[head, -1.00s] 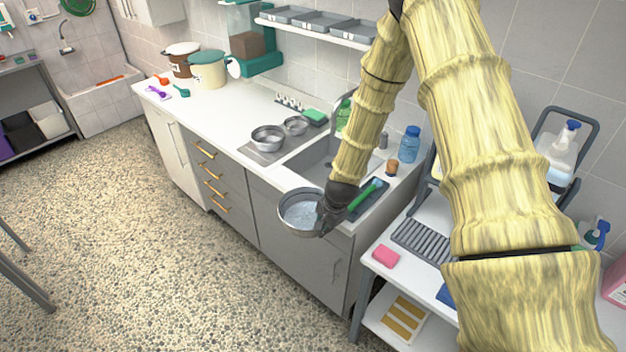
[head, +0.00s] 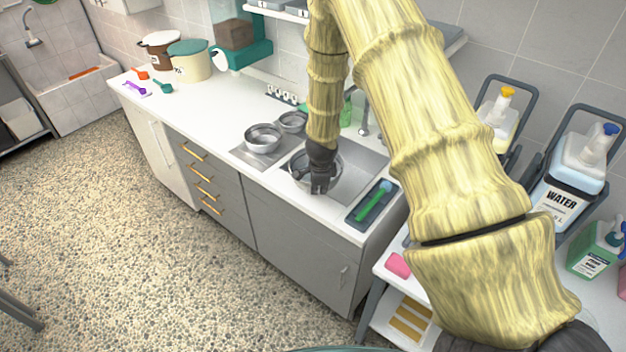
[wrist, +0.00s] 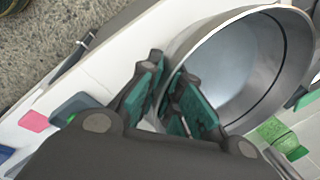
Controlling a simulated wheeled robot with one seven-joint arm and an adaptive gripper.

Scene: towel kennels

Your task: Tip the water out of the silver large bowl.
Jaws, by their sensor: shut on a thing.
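The silver large bowl (wrist: 232,62) fills the upper right of the wrist view, and its rim passes between the two fingers of my gripper (wrist: 168,98). My gripper is shut on the rim. In the wrist view the bowl's inside looks pale and shiny; I cannot tell how much water is in it. In the head view my gripper (head: 319,186) and the bowl (head: 299,160) are over the left part of the sink (head: 360,165). My wrist hides much of the bowl there, so its tilt is hard to judge.
Two smaller steel bowls (head: 263,138) stand on the mat left of the sink. A dark tray with a green brush (head: 374,201) lies right of the sink. The tap (head: 363,118) rises behind the basin. A side table with a pink sponge (head: 398,264) stands at right.

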